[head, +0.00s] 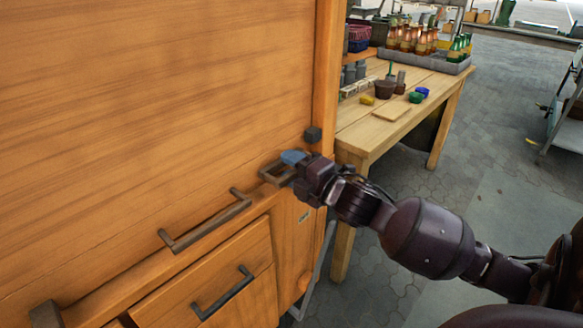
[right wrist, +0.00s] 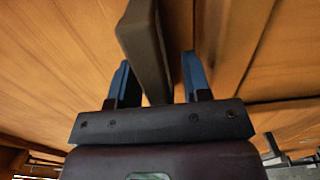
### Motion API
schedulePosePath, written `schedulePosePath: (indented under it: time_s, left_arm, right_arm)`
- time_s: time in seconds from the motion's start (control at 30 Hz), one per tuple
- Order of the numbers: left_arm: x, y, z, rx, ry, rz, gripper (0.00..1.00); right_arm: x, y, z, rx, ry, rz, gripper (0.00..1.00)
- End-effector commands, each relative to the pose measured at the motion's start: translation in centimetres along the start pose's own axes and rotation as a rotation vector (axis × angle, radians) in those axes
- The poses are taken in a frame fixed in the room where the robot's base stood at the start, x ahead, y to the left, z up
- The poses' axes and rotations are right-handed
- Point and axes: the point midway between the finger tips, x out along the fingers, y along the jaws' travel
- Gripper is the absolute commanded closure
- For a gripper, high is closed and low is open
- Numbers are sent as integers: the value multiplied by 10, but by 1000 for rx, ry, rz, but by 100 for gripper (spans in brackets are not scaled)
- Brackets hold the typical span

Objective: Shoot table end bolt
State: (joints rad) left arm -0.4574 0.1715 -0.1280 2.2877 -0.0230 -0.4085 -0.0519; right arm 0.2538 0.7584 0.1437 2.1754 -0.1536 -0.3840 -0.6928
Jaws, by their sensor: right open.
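A large wooden panel (head: 150,110) fills the left of the head view. Near its lower right corner is a brown-grey bar fitting (head: 270,174), which looks like the bolt's handle. My right gripper (head: 290,160) is at this fitting with its blue fingers. In the right wrist view the bar (right wrist: 145,45) stands between the two spread fingers, with a gap visible on the right side; whether the left finger touches it is hard to tell. The bolt's far end is hidden behind my gripper. My left gripper is not in view.
A dark block (head: 312,134) sits on the panel's edge just above my gripper. A long handle (head: 205,222) and a drawer handle (head: 224,292) stick out lower left. A wooden table (head: 362,136) with pots and a bottle tray (head: 450,67) stands behind right.

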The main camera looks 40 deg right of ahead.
Motion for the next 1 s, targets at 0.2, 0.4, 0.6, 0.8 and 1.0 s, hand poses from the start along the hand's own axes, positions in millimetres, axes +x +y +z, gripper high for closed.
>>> schedulePosePath:
  time_s: [0.2,0.4,0.6,0.8,1.0]
  left_arm:
    - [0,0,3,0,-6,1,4]
    - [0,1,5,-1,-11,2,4]
    - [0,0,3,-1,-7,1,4]
    - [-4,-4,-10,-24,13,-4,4]
    - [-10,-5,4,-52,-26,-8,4]
  right_arm:
    - [0,0,0,0,0,0,79]
    - [0,0,0,0,0,0,100]
    - [0,1,2,0,-1,1,100]
    - [0,7,25,-3,-3,7,100]
    - [0,4,48,-2,-2,4,100]
